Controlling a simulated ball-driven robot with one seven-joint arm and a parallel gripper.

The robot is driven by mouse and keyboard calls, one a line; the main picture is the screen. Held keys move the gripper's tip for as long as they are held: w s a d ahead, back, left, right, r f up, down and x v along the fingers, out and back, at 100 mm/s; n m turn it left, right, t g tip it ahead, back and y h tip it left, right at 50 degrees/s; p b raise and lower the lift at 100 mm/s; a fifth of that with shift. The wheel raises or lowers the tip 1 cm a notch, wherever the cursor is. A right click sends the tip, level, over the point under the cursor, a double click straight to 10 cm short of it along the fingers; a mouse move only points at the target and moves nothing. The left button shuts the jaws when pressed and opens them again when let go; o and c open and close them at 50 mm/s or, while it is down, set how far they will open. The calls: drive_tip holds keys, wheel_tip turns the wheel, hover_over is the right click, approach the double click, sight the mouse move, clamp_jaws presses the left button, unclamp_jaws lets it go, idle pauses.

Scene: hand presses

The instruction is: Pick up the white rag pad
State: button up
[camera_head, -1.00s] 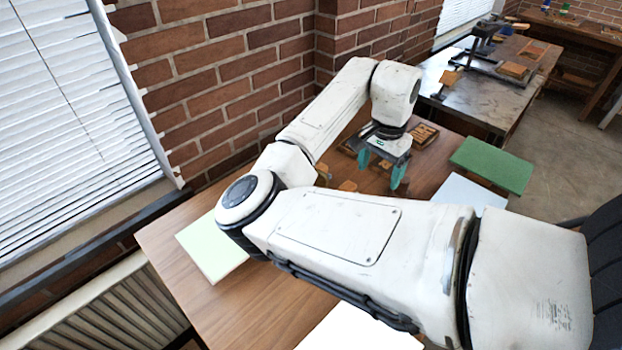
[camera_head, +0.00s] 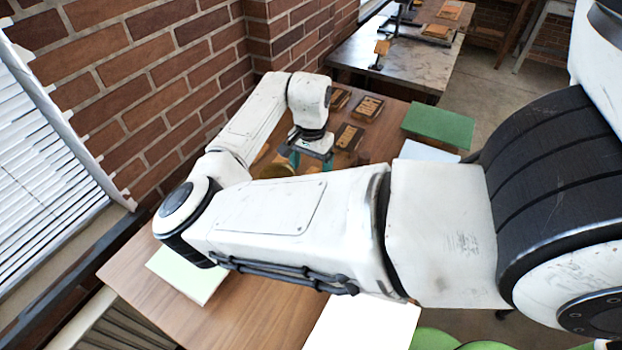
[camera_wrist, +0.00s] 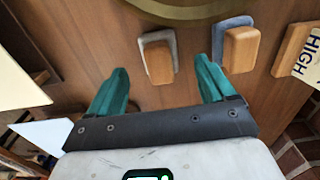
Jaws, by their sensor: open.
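The white rag pad (camera_wrist: 158,62) shows in the wrist view as a wooden block handle on a pale grey-white cloth base, lying on the brown table. My gripper (camera_wrist: 162,68) is open, with its two teal fingers apart. The pad appears in the gap between the fingertips, slightly beyond them, and nothing is held. A similar pad with a blue base (camera_wrist: 239,47) lies to its right, near the right finger. In the head view my gripper (camera_head: 309,160) is over the table's far part; the white rag pad cannot be made out there.
A round olive-brown dish (camera_wrist: 185,8) lies just beyond the pads. A wooden block with "HIGH" lettering (camera_wrist: 305,55) is at the right. In the head view, carved printing blocks (camera_head: 368,107), a green slab (camera_head: 438,125) and pale sheets (camera_head: 188,272) lie on the table.

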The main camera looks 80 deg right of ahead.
sight(312, 173)
drive_tip(key=shift+s+d+f+p, duration=0.1)
drive_tip(key=shift+f+p, duration=0.2)
drive_tip(key=shift+f, duration=1.6)
drive_tip(key=shift+c, duration=0.4)
drive_tip(key=c, duration=1.1)
